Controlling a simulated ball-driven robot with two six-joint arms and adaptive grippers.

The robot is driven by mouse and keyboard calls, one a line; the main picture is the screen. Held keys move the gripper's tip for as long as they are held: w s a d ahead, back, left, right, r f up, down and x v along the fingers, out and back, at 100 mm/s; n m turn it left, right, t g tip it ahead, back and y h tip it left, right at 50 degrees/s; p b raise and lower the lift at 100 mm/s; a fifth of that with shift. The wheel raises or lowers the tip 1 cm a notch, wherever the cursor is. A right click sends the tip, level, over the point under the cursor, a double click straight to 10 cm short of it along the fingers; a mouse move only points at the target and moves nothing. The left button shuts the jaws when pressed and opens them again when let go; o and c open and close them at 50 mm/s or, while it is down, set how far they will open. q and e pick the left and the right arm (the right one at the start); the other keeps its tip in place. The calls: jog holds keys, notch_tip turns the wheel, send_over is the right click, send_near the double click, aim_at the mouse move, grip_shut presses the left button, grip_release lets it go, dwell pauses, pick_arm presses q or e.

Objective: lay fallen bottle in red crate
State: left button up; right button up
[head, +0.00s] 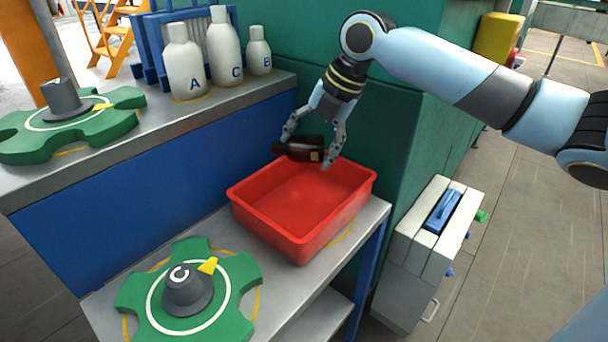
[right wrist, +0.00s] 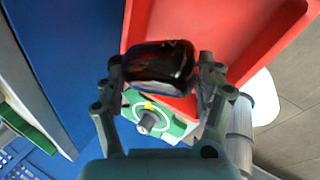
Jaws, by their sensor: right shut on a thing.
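The dark amber bottle (head: 303,150) lies on its side between the fingers of my right gripper (head: 313,150). The gripper is shut on it and holds it over the back part of the red crate (head: 290,240). In the right wrist view the bottle (right wrist: 158,66) spans the two fingertips (right wrist: 160,75), with the red crate (right wrist: 225,30) behind it. The crate stands on the lower grey shelf and looks empty. Whether the bottle touches the crate's back rim I cannot tell. My left gripper is not in view.
A green knobbed wheel marked C (head: 235,285) sits left of the crate on the shelf. White bottles A (head: 186,75), C (head: 222,50) and B (head: 259,55) stand on the upper counter. A green wall (head: 410,130) rises close behind the crate. A grey cabinet (head: 405,270) stands to the right.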

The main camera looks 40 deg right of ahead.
jog(key=shift+d+f, duration=0.15)
jog(key=shift+f, duration=0.1)
jog(key=shift+f+b, duration=0.25)
jog(key=shift+b, duration=0.1)
notch_tip(320, 180, down, 4)
jog(key=b, duration=0.3)
jog(key=shift+f+b, duration=0.15)
jog(key=shift+b, duration=0.15)
jog(key=shift+f+b, duration=0.35)
jog(key=shift+f, duration=0.05)
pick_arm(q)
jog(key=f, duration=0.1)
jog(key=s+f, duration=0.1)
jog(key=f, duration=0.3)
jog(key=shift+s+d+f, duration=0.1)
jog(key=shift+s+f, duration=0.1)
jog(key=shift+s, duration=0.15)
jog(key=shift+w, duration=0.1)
pick_arm(e)
jog(key=shift+r, duration=0.1)
jog(key=o, duration=1.3)
